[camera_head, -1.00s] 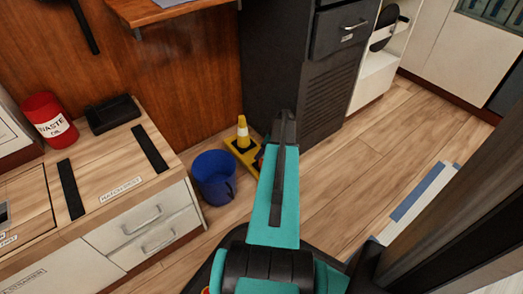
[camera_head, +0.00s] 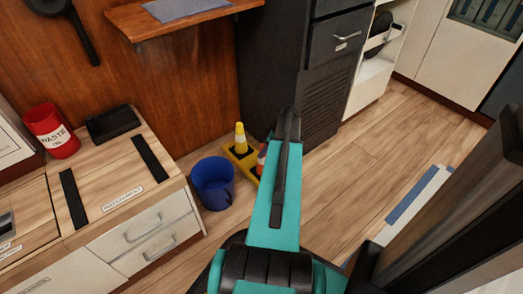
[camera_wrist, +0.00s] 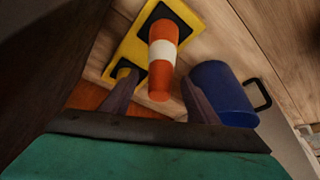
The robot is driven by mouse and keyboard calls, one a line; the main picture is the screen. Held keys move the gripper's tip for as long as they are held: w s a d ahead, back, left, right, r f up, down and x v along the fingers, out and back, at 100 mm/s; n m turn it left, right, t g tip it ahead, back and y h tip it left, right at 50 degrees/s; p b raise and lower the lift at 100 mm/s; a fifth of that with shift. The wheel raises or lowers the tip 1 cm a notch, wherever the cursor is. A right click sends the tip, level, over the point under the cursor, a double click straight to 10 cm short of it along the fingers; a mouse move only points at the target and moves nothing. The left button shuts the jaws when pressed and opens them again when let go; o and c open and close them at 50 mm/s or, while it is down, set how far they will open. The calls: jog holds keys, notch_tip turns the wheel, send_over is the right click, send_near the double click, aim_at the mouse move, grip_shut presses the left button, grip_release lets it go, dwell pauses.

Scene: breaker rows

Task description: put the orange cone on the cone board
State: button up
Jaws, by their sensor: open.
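The orange cone (camera_wrist: 162,60), with a white band, shows in the wrist view with its narrow end toward the camera. Its wide end lies over a black square of the yellow cone board (camera_wrist: 127,47); I cannot tell whether it touches it. In the head view the orange cone (camera_head: 262,157) is mostly hidden by my arm. The cone board (camera_head: 241,164) is on the floor there, with a yellow, white-banded cone (camera_head: 240,139) upright on it. My gripper (camera_wrist: 159,101) is open, its fingers apart on either side of the orange cone's narrow end. The head view hides the fingertips.
A blue bucket (camera_head: 212,184) stands on the floor just left of the board; it also shows in the wrist view (camera_wrist: 221,90). A dark cabinet (camera_head: 308,70) stands behind the board. A workbench (camera_head: 110,165) is at left. The floor to the right is mostly open.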

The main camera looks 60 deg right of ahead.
jog(key=p+v, duration=0.1)
jog(key=v, duration=0.3)
jog(key=shift+s+r, duration=0.15)
jog(key=shift+r, duration=0.15)
jog(key=shift+s, duration=0.1)
dwell(0.5)
